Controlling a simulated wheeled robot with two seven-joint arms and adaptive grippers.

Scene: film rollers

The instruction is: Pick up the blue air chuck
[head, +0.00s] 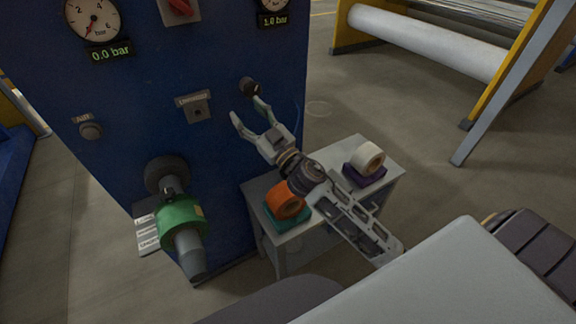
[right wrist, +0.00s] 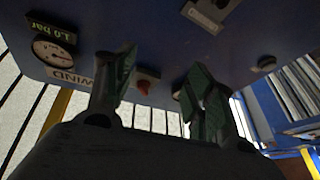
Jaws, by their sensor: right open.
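A small dark fitting (head: 250,87) hangs on the blue machine panel just beyond my right gripper. It looks like the air chuck, but its blue colour does not show clearly in the shade. A thin bluish line, perhaps its hose, curves down to the right of it. My right gripper (head: 248,110) is open and empty, its fingers spread towards the panel just below the fitting. In the right wrist view the open fingers (right wrist: 160,78) point at the panel. A dark shape sits against the right finger there, and I cannot tell whether they touch. My left gripper is not in view.
The blue panel (head: 130,110) carries gauges, a red switch (head: 180,8) and a small label plate. A green-collared shaft (head: 182,222) juts out at lower left. A grey stand (head: 325,212) below my right arm holds an orange roll (head: 285,200) and a white roll (head: 368,158).

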